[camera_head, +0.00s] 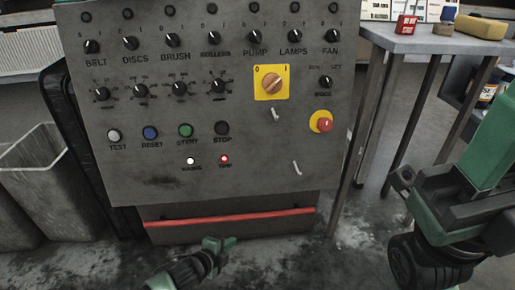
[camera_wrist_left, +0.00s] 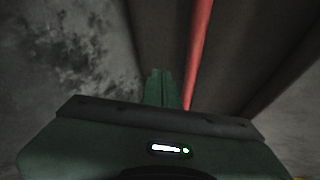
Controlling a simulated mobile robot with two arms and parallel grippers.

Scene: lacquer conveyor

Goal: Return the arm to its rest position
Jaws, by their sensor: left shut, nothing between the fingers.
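My left gripper (camera_head: 219,245) is low in the head view, in front of the base of the grey control panel (camera_head: 140,185). Its green fingers are closed together and hold nothing. It is apart from the panel's knobs and buttons. In the left wrist view the shut fingers (camera_wrist_left: 161,88) point toward dark floor and the red strip (camera_wrist_left: 198,45). Part of my right arm (camera_head: 450,215) shows at the right of the head view; I make out no right fingers there.
The red strip (camera_head: 230,219) runs along the panel's base. A grey bin (camera_head: 40,160) stands left. A metal table (camera_head: 440,40) stands right, with a red box (camera_head: 406,24) and a yellow block (camera_head: 481,26). Floor shows between panel and right arm.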

